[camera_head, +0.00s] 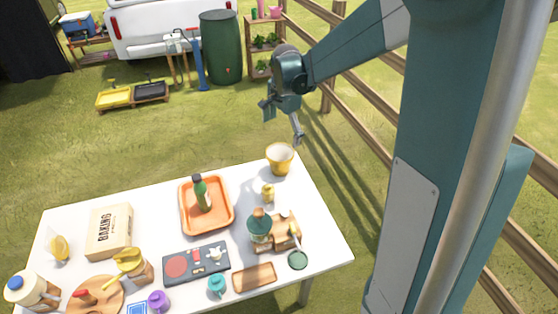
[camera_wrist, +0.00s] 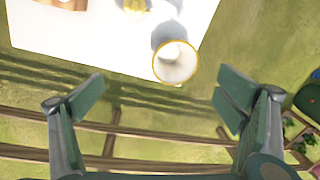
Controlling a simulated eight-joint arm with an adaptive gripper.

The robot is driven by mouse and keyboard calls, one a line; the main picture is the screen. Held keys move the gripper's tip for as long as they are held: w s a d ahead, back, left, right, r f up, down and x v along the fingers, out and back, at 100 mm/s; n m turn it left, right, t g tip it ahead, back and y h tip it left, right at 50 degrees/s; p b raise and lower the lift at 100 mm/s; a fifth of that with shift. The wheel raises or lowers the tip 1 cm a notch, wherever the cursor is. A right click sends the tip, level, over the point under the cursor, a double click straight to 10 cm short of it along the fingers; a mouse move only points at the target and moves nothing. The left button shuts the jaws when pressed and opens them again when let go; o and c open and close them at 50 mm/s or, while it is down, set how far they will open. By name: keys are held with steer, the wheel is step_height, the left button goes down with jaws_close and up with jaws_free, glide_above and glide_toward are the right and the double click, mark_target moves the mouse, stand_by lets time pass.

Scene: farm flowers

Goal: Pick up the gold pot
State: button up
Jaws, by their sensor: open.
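The gold pot (camera_head: 280,160) stands upright at the far right corner of the white table (camera_head: 320,234). In the wrist view the pot (camera_wrist: 175,63) shows from above, with a gold rim and a pale inside, near the table's corner. My gripper (camera_head: 283,122) is above and beyond the pot, apart from it. In the wrist view its two fingers (camera_wrist: 158,97) are spread wide with nothing between them. The pot lies ahead of the fingertips, slightly right of the middle of the gap.
A small yellow object (camera_head: 268,191) stands near the pot. An orange tray (camera_head: 184,219) with a green bottle (camera_head: 202,195) is to the left. A wooden stand (camera_head: 272,242) with a teal bottle (camera_head: 259,228) is nearer. A wooden fence (camera_head: 365,140) runs along the right.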

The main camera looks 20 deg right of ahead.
mark_target(282, 152)
steer(key=w+d+f+m+g, duration=0.1)
steer(key=w+d+f+m, duration=0.1)
steer(key=w+f+m, duration=0.2)
steer(key=w+f+p, duration=0.1)
steer(key=w+f, duration=0.2)
steer(key=f, duration=0.4)
steer(key=shift+w+d+g, duration=0.3)
steer(key=shift+d, duration=0.05)
steer(key=shift+f, duration=0.15)
steer(key=shift+f, duration=1.2)
steer(key=shift+f, duration=0.1)
steer(key=shift+f, duration=2.5)
steer(key=c, duration=1.4)
